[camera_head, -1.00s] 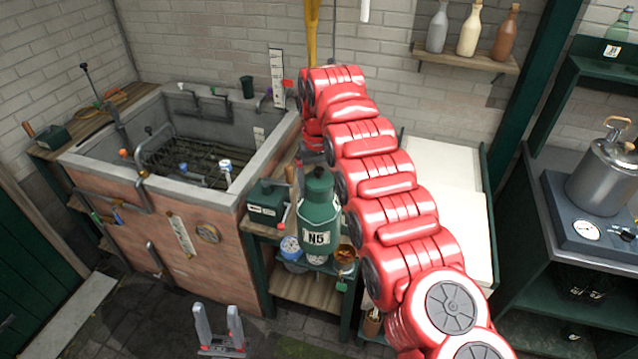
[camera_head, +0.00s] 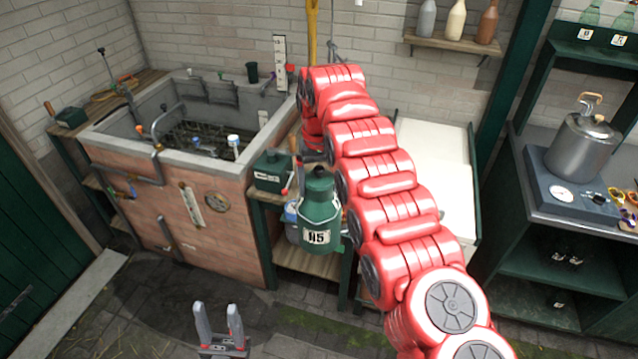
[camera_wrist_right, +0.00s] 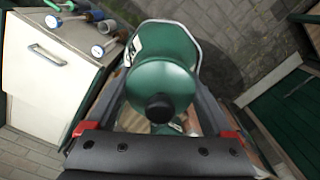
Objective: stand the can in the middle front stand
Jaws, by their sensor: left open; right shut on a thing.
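My left gripper (camera_head: 219,322) is open and empty, low in the head view, over the stone floor. I cannot make out the middle front stand; the can and my right arm hide part of the bench.
A brick trough (camera_head: 205,225) stands to the left, with a dark green box (camera_head: 272,170) beside it. A pressure pot (camera_head: 582,147) stands on the right-hand unit. A pale cabinet (camera_wrist_right: 40,95) with several coloured-handled tools on top shows in the wrist view. The floor in front is clear.

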